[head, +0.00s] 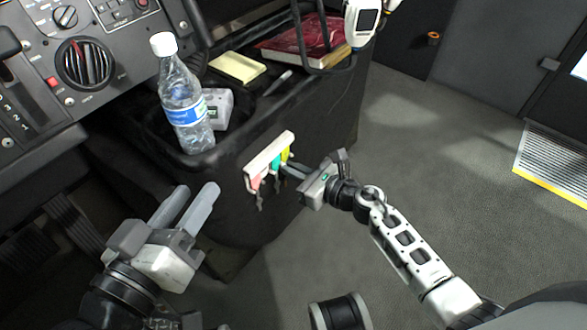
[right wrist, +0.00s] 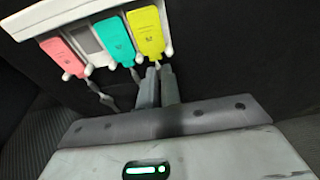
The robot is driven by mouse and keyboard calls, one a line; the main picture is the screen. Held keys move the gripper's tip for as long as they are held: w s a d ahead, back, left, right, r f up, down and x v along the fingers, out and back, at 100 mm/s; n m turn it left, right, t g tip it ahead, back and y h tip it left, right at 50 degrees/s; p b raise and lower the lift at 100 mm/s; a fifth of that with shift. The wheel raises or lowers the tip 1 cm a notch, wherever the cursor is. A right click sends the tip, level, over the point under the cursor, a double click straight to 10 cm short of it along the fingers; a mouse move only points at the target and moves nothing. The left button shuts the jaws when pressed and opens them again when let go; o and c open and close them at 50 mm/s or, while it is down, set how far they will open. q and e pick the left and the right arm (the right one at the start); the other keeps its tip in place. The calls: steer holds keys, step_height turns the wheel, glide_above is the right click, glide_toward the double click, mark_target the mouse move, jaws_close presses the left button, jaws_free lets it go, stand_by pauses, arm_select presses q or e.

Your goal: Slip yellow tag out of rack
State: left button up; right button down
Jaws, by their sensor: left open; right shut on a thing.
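A white rack (head: 268,150) is fixed on the side of the dark console. A yellow tag (head: 286,154) hangs at its right end, with its top in the rack; it also shows in the right wrist view (right wrist: 147,34). My right gripper (head: 287,169) is shut on the lower end of the yellow tag, where a key hangs; the fingertips (right wrist: 158,70) hide most of the key. A teal tag (right wrist: 117,40) and a pink tag (right wrist: 62,56) hang to the left in the rack. My left gripper (head: 197,195) is open and empty, left of the rack.
On the console stand a water bottle (head: 185,105), a yellow notepad (head: 237,68), a red book (head: 295,40) and a white handheld device (head: 361,22). A dashboard (head: 85,65) with knobs is at the left. The floor (head: 440,130) at the right is clear.

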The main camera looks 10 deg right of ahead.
steer(key=shift+s+d, duration=0.1)
stand_by(0.4)
steer(key=shift+v, duration=1)
steer(key=shift+s+d+f, duration=0.1)
steer(key=shift+s+f, duration=0.1)
steer(key=shift+f+v, duration=0.2)
steer(key=shift+v, duration=0.75)
steer(key=shift+f+v, duration=0.15)
steer(key=shift+v, duration=0.75)
steer(key=shift+f+v, duration=0.2)
steer(key=shift+v, duration=0.75)
